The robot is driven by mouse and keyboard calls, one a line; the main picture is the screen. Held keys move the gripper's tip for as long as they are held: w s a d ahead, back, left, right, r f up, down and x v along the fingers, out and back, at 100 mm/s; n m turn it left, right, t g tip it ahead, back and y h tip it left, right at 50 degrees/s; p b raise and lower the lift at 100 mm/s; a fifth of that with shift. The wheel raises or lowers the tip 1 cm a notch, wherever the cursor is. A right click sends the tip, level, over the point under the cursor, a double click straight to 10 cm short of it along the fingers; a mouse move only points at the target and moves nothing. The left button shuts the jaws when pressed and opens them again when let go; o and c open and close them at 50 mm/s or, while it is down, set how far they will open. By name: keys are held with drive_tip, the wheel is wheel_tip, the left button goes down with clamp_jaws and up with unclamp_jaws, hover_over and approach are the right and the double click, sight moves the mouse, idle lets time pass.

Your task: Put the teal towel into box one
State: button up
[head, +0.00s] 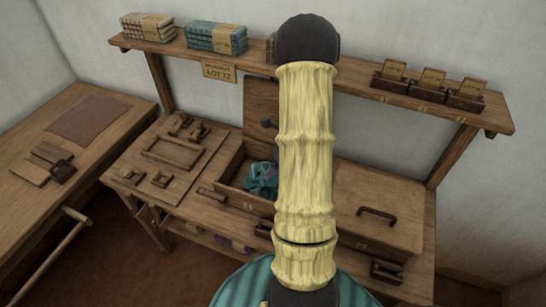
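A crumpled teal cloth (262,178) with a purple patch lies inside an open wooden box (232,168) on the middle of the bench. The box's lid (261,101) stands raised behind it. A stack of folded teal towels (215,38) sits on the shelf above, in a paper band. I cannot tell which of these is the towel named, and no number for a box is legible. My arm rises through the middle of the view and hides part of the open box and shelf. My gripper is not in view.
A closed wooden lid with a dark handle (377,216) covers the bench's right side. Wooden fittings (180,152) occupy its left side. Small card holders (390,77) and a banded cream stack (148,27) stand on the shelf. A side table (105,138) stands left.

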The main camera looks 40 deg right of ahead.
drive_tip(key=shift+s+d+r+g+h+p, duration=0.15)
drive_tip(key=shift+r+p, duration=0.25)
drive_tip(key=shift+p, duration=0.5)
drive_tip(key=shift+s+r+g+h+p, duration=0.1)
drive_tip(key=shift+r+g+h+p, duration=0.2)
drive_tip(key=shift+p, duration=0.6)
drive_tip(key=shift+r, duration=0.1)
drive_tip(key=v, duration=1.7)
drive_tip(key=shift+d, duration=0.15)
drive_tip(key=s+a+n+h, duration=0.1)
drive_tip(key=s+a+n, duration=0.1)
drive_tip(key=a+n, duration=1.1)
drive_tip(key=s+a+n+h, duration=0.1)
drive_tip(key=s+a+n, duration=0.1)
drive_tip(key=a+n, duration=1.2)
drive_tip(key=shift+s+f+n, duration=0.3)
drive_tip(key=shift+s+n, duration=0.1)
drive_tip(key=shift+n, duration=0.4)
